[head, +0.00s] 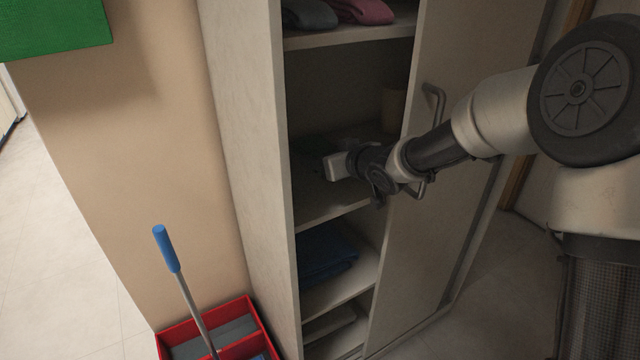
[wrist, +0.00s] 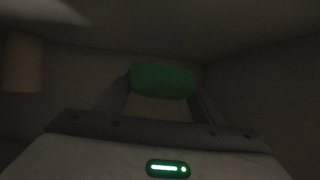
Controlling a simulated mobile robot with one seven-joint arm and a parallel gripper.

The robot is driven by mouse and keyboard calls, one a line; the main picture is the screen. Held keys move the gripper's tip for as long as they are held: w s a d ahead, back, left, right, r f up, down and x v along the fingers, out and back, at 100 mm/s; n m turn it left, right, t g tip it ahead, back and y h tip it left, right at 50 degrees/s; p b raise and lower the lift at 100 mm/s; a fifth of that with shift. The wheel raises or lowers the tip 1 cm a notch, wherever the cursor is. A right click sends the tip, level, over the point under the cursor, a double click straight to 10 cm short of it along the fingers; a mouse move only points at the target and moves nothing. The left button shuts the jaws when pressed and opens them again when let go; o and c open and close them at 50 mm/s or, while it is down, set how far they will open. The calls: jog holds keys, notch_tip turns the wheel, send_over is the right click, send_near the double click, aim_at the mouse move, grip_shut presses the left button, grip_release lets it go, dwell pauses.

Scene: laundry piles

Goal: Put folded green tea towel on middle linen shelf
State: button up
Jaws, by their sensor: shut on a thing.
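My gripper (wrist: 162,92) is shut on the green tea towel (wrist: 162,80), which shows as a rolled or folded green bundle between the two fingers in the dark wrist view. In the head view my gripper (head: 338,165) reaches into the middle compartment of the open linen cupboard, over the middle shelf (head: 325,205). The towel is hardly visible there, in shadow behind the gripper. I cannot tell whether the towel touches the shelf.
A beige cylinder (wrist: 22,62) stands at the left in the wrist view. Grey and pink cloths (head: 362,10) lie on the upper shelf, and a dark blue cloth (head: 325,252) lies below. The cupboard door (head: 450,200) with its handle is close to my arm. A red caddy (head: 262,318) stands on the floor.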

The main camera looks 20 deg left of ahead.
aim_at(323, 185)
jog(key=shift+f+b, duration=0.9)
jog(key=shift+f, duration=1.9)
jog(key=shift+f, duration=0.15)
jog(key=o, duration=1)
jog(key=shift+o, duration=0.2)
jog(key=shift+r, duration=0.3)
jog(key=p+v, duration=0.2)
jog(key=v, duration=0.8)
jog(key=shift+s+d+p, duration=0.2)
jog(key=shift+d+p, duration=0.05)
jog(key=shift+p, duration=0.15)
jog(key=shift+s+d+r, duration=0.15)
jog(key=shift+s+d, duration=0.3)
jog(key=shift+s, duration=0.05)
